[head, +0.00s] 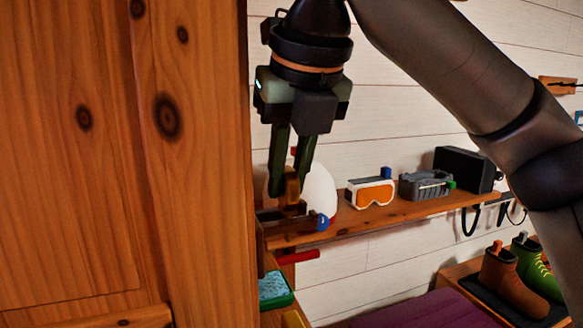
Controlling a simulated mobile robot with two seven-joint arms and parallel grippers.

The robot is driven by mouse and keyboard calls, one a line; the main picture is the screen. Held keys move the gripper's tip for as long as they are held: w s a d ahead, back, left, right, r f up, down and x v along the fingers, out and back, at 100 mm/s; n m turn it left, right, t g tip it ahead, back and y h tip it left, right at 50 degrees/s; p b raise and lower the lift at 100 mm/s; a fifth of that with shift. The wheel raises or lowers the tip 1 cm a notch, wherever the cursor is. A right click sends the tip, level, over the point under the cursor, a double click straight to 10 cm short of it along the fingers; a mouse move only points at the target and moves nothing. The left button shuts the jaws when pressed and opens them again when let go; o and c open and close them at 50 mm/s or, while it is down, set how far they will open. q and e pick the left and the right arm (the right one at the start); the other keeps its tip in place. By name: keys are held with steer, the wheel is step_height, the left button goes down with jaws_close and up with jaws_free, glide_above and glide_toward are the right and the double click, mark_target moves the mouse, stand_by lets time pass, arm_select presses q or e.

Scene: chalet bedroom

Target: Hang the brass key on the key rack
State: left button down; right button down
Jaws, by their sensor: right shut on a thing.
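My right gripper (290,182) points down from the top of the head view, beside the wooden cabinet's edge. Its fingers are shut on a small brass-coloured piece (291,188), which looks like the brass key; the fingers hide part of it. Just below are dark brown parts (290,220) and a blue knob (322,222). I cannot tell whether these belong to the key rack or whether the brass piece touches them. A wooden wall piece with a dark peg (557,85) is at the far right, cut by the frame. My left gripper is out of view.
The tall wooden cabinet (190,150) fills the left. A wall shelf (400,212) holds a white rounded object (318,190), orange goggles (371,193), a grey device (425,184) and a black box (465,168). A red bar (298,257) is under it. Boots (512,283) stand lower right.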

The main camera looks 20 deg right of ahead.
steer(key=c, duration=0.7)
jaws_free()
steer(key=shift+c, duration=0.2)
